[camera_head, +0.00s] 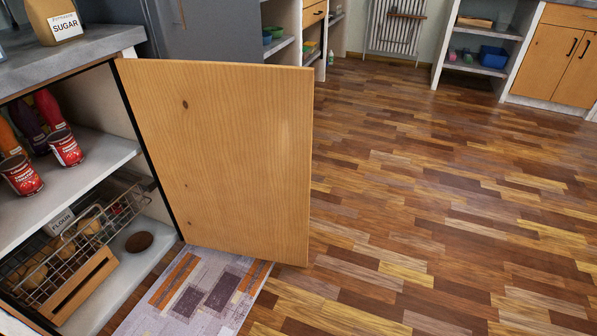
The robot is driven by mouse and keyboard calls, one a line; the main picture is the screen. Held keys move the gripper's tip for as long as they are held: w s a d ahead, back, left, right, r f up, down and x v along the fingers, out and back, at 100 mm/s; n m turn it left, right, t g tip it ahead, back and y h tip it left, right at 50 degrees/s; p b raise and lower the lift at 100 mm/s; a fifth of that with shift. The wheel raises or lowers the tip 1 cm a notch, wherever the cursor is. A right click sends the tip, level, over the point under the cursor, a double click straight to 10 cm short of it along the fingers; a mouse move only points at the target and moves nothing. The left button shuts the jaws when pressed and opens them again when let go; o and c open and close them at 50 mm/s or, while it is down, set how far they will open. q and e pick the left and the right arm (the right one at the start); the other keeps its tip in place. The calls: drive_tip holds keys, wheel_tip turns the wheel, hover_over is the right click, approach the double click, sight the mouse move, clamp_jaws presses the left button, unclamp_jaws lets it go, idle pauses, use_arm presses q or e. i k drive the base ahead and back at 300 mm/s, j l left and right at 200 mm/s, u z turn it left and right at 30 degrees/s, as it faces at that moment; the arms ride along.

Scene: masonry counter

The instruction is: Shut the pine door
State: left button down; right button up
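The pine door (225,160) stands wide open on the left side of the head view. It is hinged along its left edge at the cabinet (62,62) and swings out over the floor and rug. Its plain face with a few dark knots is toward me, and no handle shows on it. The open cabinet shows its shelves (95,165) inside. Neither my left nor my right gripper is in view.
Inside the cabinet are red cans (66,148), bottles and a wire basket (75,245). A sugar bag (55,20) stands on the counter. A patterned rug (195,300) lies under the door. The wooden floor (430,200) to the right is clear.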

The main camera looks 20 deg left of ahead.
sight(229, 144)
drive_tip(key=i+l+z, duration=0.25)
drive_tip(key=i+z, duration=0.25)
drive_tip(key=i+l+z, duration=0.1)
drive_tip(key=i+z, duration=0.35)
drive_tip(key=i+u, duration=0.25)
drive_tip(key=i, duration=0.2)
drive_tip(key=i+l+u, duration=0.25)
drive_tip(key=i, duration=0.25)
drive_tip(key=i+u, duration=0.15)
drive_tip(key=u, duration=0.25)
drive_tip(key=i+u, duration=0.2)
drive_tip(key=u, duration=0.25)
drive_tip(key=i+u, duration=0.2)
drive_tip(key=u, duration=0.2)
drive_tip(key=i+l+u, duration=0.1)
drive_tip(key=u, duration=0.35)
drive_tip(key=i+l+u, duration=0.15)
drive_tip(key=u, duration=0.25)
drive_tip(key=i+l+u, duration=0.1)
drive_tip(key=u, duration=0.35)
drive_tip(key=i+l+u, duration=0.2)
drive_tip(key=u, duration=0.25)
drive_tip(key=i+l+u, duration=0.25)
drive_tip(key=u, duration=0.15)
drive_tip(key=i+l+u, duration=0.15)
drive_tip(key=u, duration=0.3)
drive_tip(key=l+u, duration=0.45)
